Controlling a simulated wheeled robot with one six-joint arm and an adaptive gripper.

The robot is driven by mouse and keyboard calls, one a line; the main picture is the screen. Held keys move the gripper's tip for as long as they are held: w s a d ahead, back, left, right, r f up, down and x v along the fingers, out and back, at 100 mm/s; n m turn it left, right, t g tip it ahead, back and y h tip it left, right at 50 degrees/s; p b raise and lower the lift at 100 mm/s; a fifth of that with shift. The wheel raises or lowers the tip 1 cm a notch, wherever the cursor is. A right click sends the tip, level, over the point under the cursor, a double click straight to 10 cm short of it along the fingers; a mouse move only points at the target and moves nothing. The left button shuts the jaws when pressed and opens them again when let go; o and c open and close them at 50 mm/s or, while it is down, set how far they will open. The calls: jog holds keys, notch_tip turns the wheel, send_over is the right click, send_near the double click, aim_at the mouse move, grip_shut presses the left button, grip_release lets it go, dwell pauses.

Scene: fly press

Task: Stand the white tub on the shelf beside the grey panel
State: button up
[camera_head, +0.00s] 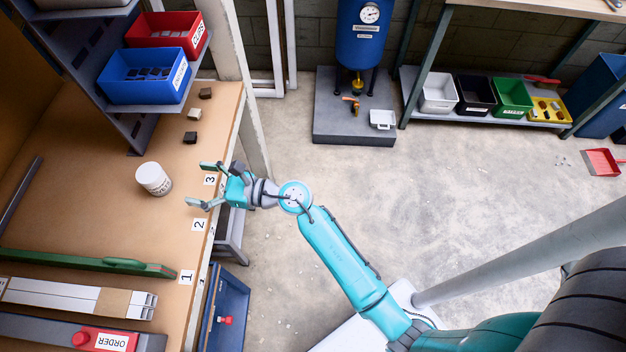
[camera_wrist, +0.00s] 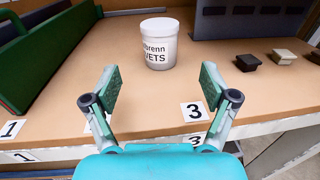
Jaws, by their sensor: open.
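The white tub (camera_head: 153,179) stands upright on the brown workbench top, left of my gripper. In the wrist view the tub (camera_wrist: 159,43) shows dark lettering ending in "VETS" and stands ahead, beyond the fingertips. My gripper (camera_head: 198,184) is open and empty at the bench's edge, near the label 3, with its fingers pointing toward the tub. In the wrist view the open fingers (camera_wrist: 157,90) are wide apart with nothing between them. A grey panel (camera_wrist: 248,20) stands at the back of the bench in the wrist view, right of the tub. I cannot tell which shelf is meant.
Blue (camera_head: 147,76) and red (camera_head: 166,34) bins sit on a grey rack above the bench. Small blocks (camera_head: 191,137) lie near the bench edge. A green rail (camera_head: 90,263) and white bars (camera_head: 78,297) lie nearer. Bench top around the tub is clear.

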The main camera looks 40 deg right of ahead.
jog(key=s+d+n+h, duration=0.4)
jog(key=s+n, duration=0.5)
jog(key=s, duration=0.5)
jog(key=s+d+n+t+h, duration=0.1)
jog(key=s+d+n+h, duration=0.3)
jog(key=s+d+n, duration=0.4)
jog(key=s+d+r+n+t+h, duration=0.1)
jog(key=s+d+n+h, duration=0.4)
jog(key=s, duration=1.4)
jog(key=d+n, duration=0.1)
jog(key=n, duration=0.3)
jog(key=shift+s+n, duration=0.35)
jog(key=shift+n, duration=0.05)
